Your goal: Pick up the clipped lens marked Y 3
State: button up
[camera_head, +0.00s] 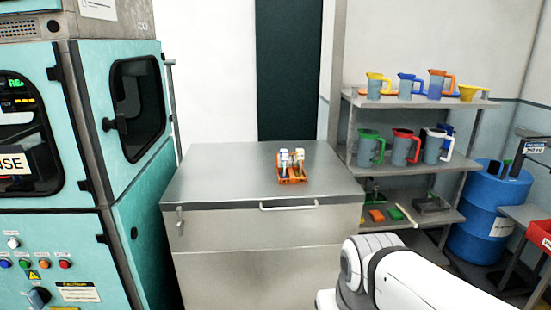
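No clipped lens marked Y 3 can be made out in the head view. A small orange tray (293,181) sits on the steel cabinet top, right of its middle and near the front edge. Several small whitish, upright items (284,160) stand in it, with some orange or yellow on them. They are too small to tell what they are or to read any mark. My white arm shows at the bottom right, well in front of the cabinet and apart from the tray. My gripper is not in view.
The steel cabinet top (225,170) is otherwise clear. A teal machine (90,150) stands close on the left. On the right is a shelf rack (420,103) with coloured jugs and tools. A blue drum (492,215) and a red bin (540,236) are at far right.

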aim_at(284, 153)
jog(key=u, duration=0.15)
jog(key=i, duration=1.65)
jog(key=z, duration=0.7)
